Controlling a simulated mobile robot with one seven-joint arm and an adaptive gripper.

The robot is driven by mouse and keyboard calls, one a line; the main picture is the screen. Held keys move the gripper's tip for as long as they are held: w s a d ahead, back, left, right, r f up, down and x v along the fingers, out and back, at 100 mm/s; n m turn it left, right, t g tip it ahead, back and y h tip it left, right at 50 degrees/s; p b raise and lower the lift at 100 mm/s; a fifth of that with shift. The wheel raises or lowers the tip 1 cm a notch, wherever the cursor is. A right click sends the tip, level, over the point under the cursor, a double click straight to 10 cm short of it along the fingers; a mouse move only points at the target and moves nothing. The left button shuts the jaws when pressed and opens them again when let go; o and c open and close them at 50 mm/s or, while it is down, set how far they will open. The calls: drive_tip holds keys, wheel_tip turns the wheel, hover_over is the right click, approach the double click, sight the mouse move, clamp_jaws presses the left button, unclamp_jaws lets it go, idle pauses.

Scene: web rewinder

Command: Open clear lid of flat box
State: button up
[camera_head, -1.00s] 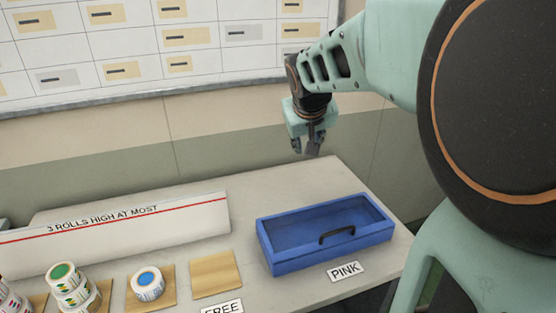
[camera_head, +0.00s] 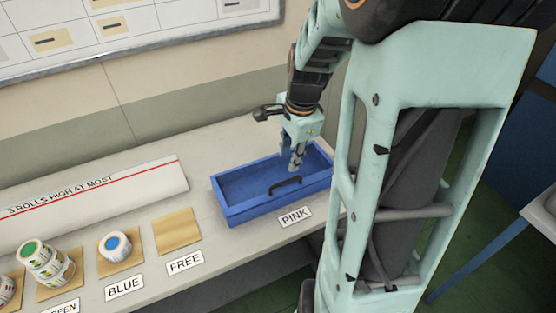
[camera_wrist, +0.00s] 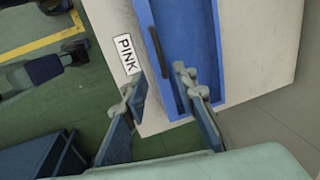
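The flat blue box (camera_head: 232,214) lies on the table behind the PINK label, with its clear lid (camera_head: 243,184) down. A dark handle (camera_head: 286,186) sits at the lid's front edge. My gripper (camera_head: 296,166) points down just above the lid, close behind the handle in the head view. In the wrist view the gripper (camera_wrist: 165,95) has its two fingers spread apart with nothing between them. The handle (camera_wrist: 158,52) shows there ahead of the fingers, along the box's blue edge (camera_wrist: 165,100). I cannot tell whether a finger touches the lid.
The PINK label (camera_head: 296,217) lies in front of the box. Left of it are an empty wooden pad (camera_head: 177,231) by the FREE label, a blue-centred roll (camera_head: 115,245) and a stack of green-centred rolls (camera_head: 45,262). A white sign (camera_head: 95,200) stands behind the rolls.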

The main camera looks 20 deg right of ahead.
sight(285, 181)
drive_tip(key=f, duration=0.3)
drive_tip(key=w+f, duration=0.1)
drive_tip(key=f, duration=0.3)
drive_tip(key=w+f, duration=0.1)
drive_tip(key=f, duration=0.2)
drive_tip(key=shift+f, duration=0.3)
drive_tip(key=shift+c, duration=0.2)
clamp_jaws()
